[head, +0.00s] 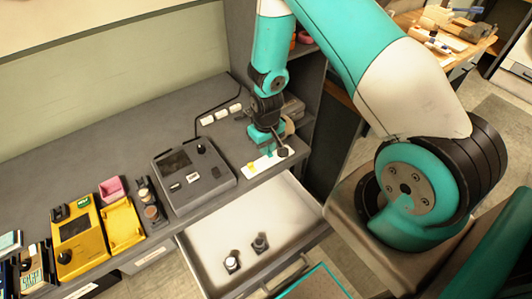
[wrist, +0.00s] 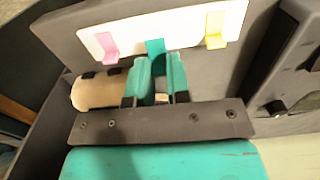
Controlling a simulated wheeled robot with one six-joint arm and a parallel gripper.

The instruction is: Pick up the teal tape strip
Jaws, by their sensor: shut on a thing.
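The teal tape strip (wrist: 155,48) is in the wrist view, at the middle of a white card (wrist: 130,40), between a pink strip (wrist: 109,46) and a yellow strip (wrist: 214,32). My gripper (wrist: 160,78) is shut on the teal strip's near end, which is partly hidden by the teal fingers. The strip's upper part still overlaps the card. In the head view my gripper (head: 264,150) is low over the white card (head: 259,164) on the counter. There the yellow strip (head: 251,165) shows left of the gripper, and the teal strip cannot be told from the fingers.
A grey device (head: 192,172) stands left of the card. An open drawer (head: 213,234) below holds two small dark items. A yellow case (head: 80,243) and a pink container (head: 111,189) are farther left. A tan rounded object (wrist: 95,88) lies close beside my fingers.

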